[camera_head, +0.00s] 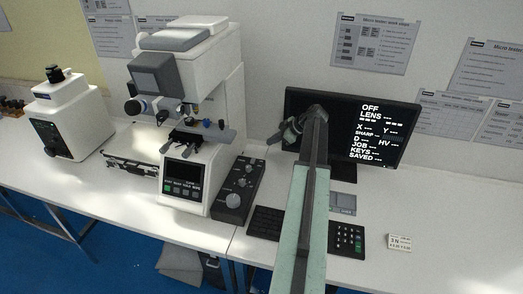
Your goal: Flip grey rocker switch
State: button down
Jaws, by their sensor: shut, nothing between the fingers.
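I cannot make out the grey rocker switch with certainty. A small grey panel (343,203) lies on the table just right of my arm, but its details are too small to tell. A dark control box with round knobs (238,190) stands beside the white hardness tester (190,90). My gripper (272,142) is shut and empty, raised in front of the left edge of the monitor, apart from the tester. My arm reaches up from the bottom of the view and hides part of the table and monitor.
The monitor (390,135) shows white text. A black keypad (346,239) and a small white label block (399,243) lie on the table (450,225). A dark keyboard (265,222) is left of my arm. A smaller white machine (65,120) stands far left. The right table is mostly clear.

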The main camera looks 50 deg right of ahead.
jog(key=b, duration=0.7)
send_over(259, 162)
jog(key=f, duration=0.7)
jog(key=shift+s+a+f, duration=0.1)
jog(key=shift+s+a, duration=0.05)
jog(key=shift+a, duration=0.1)
jog(key=f+b, duration=0.2)
jog(key=f, duration=0.1)
jog(key=shift+w+d+b, duration=0.15)
jog(key=shift+w+b, duration=0.15)
jog(key=shift+b, duration=0.1)
jog(key=shift+d+f+b, duration=0.1)
jog(key=shift+f+b, duration=0.2)
jog(key=shift+b, duration=0.05)
jog(key=shift+r, duration=0.1)
